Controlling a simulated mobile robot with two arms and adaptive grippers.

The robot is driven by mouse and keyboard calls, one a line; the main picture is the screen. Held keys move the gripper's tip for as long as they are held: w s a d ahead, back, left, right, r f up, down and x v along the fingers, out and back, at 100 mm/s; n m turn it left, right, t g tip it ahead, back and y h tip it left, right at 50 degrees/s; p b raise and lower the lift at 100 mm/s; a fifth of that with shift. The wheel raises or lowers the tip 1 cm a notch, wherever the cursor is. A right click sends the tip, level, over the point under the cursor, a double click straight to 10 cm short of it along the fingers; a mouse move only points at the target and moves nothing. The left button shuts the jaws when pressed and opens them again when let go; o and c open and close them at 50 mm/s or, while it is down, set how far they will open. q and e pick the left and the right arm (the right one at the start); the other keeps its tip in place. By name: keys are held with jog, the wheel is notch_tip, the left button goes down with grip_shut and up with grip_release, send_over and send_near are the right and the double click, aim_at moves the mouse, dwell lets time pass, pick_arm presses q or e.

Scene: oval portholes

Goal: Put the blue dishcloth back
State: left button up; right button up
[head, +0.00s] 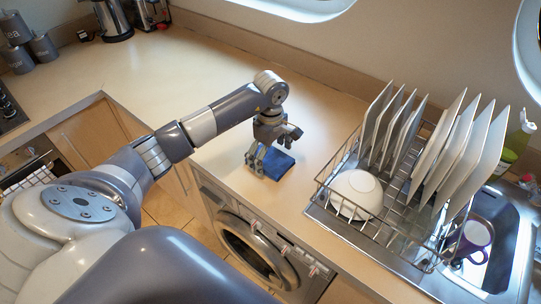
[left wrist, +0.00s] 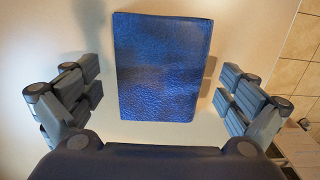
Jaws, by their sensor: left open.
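The blue dishcloth (head: 278,164) lies flat on the wooden countertop (head: 318,110), to the left of the dish rack. In the left wrist view the dishcloth (left wrist: 162,68) is a blue rectangle with a leathery texture. My left gripper (head: 270,148) is just above the cloth, pointing down. In the left wrist view its open fingers (left wrist: 160,92) stand on both sides of the cloth with a gap on each side, and nothing is held. My right gripper is not in view.
A wire dish rack (head: 322,186) holds several upright plates (head: 462,150) and a white bowl (head: 357,190). A sink (head: 510,215) with a purple mug (head: 474,240) is at right. A washing machine (head: 262,240) is below the counter edge. The counter behind the cloth is clear.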

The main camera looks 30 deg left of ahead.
aim_at(271, 159)
pick_arm(q)
jog(key=shift+r, duration=0.2)
jog(key=shift+w+r, duration=0.1)
jog(key=shift+r, duration=0.2)
notch_tip(271, 159, up, 11)
jog(key=b, duration=0.3)
jog(key=shift+r, duration=0.2)
